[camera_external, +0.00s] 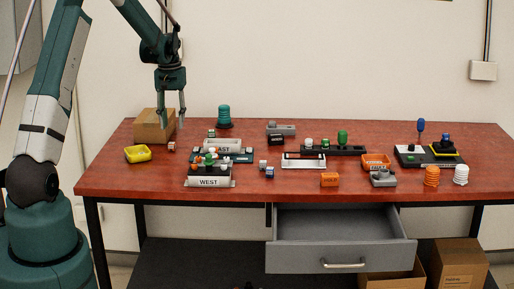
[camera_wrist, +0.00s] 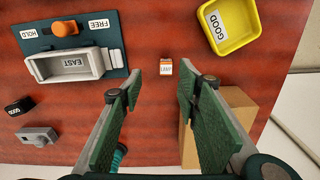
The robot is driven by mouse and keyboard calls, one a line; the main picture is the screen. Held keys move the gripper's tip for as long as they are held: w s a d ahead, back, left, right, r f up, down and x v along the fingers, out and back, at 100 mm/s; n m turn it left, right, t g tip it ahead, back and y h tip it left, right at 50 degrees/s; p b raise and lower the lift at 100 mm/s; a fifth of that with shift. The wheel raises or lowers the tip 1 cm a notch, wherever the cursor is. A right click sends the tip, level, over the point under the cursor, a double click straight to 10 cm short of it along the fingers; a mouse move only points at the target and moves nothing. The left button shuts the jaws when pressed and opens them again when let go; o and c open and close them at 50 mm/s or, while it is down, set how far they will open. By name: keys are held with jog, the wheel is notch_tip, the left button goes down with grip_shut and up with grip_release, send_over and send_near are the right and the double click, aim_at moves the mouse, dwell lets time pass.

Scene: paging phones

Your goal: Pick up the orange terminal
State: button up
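A small orange-and-white block with a label (camera_wrist: 166,67), possibly the orange terminal, lies on the red tabletop just beyond my fingertips in the wrist view. It also shows in the external view (camera_external: 171,147), in front of the cardboard box. A larger orange block (camera_external: 330,179) with a label sits near the table's front edge; I cannot tell for sure which one the task names. My gripper (camera_external: 174,116) points down above the table's left part, in front of the wall. In the wrist view its two green-padded fingers (camera_wrist: 158,88) are apart with nothing between them.
A cardboard box (camera_wrist: 228,115) stands close beside one finger in the wrist view. A yellow tray (camera_wrist: 232,22) and the EAST panel (camera_wrist: 80,67) flank the small block. A green beacon (camera_external: 224,117) stands behind. An orange tray (camera_external: 375,161) is farther right. The drawer (camera_external: 340,245) is open.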

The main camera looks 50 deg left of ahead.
aim_at(172, 143)
jog(key=shift+a+f, duration=0.8)
jog(key=shift+a, duration=0.2)
jog(key=shift+f, duration=0.1)
jog(key=shift+f, duration=1.2)
jog(key=shift+f, duration=0.1)
jog(key=shift+w+d+f, duration=0.1)
jog(key=shift+f, duration=2.45)
jog(key=shift+c, duration=0.6)
jog(key=c, duration=0.8)
